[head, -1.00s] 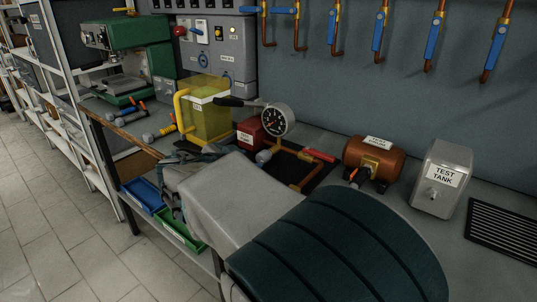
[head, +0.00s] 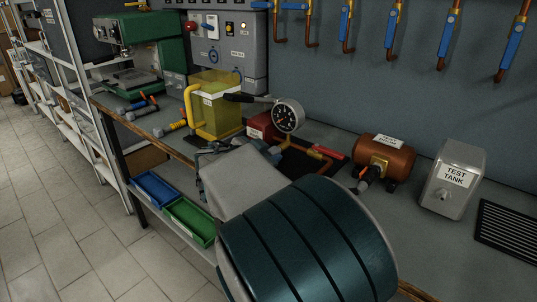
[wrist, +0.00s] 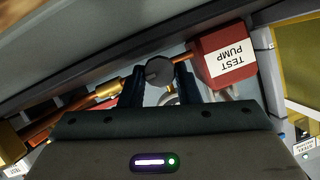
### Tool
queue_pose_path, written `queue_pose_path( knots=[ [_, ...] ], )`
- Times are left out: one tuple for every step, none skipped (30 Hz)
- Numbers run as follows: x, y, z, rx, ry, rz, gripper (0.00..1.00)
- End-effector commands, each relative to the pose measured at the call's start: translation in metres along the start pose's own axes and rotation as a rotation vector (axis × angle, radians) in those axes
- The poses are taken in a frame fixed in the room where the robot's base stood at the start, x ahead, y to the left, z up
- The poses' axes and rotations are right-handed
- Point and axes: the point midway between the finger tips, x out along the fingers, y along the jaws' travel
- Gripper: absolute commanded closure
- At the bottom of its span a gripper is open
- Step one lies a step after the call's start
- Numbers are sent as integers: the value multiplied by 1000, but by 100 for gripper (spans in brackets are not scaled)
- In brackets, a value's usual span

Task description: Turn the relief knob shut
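In the wrist view a round grey knob (wrist: 160,71) sits on the copper pipework, beside the red box labelled TEST PUMP (wrist: 222,57). My gripper (wrist: 160,78) has its two dark fingers apart, one on each side of the knob in that view. I cannot tell whether either finger touches it. In the head view my gripper (head: 218,147) is at the bench's front edge, partly hidden by my grey arm link. The pressure gauge (head: 288,116) stands above the pipework. My arm hides much of the knob's surroundings there.
A copper tank (head: 383,157) and a grey test tank (head: 455,179) stand to the right. Blue (head: 160,190) and green (head: 190,221) bins sit below the bench edge. Blue-handled valves hang on the wall.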

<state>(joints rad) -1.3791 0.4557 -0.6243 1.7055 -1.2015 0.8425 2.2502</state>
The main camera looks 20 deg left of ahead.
Motion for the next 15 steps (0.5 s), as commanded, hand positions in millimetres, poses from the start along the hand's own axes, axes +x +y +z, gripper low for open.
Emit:
queue_pose_path(
  knots=[
    [0,0,0,-2,0,2,94],
    [0,0,0,-4,0,3,94],
    [0,0,0,-9,0,5,93],
    [0,0,0,-14,0,7,93],
    [0,0,0,-22,0,11,93],
    [0,0,1,-33,0,16,93],
    [0,0,1,-44,-1,20,93],
    [0,0,1,-56,-1,25,93],
    [0,0,1,-75,-1,33,93],
    [0,0,1,-90,0,40,93],
    [0,0,1,-107,0,47,93],
    [0,-1,1,-131,-1,58,93],
    [0,-1,2,-150,-1,66,93],
    [0,-1,1,-170,-1,74,93],
    [1,-1,1,-197,-1,85,93]
  ],
)
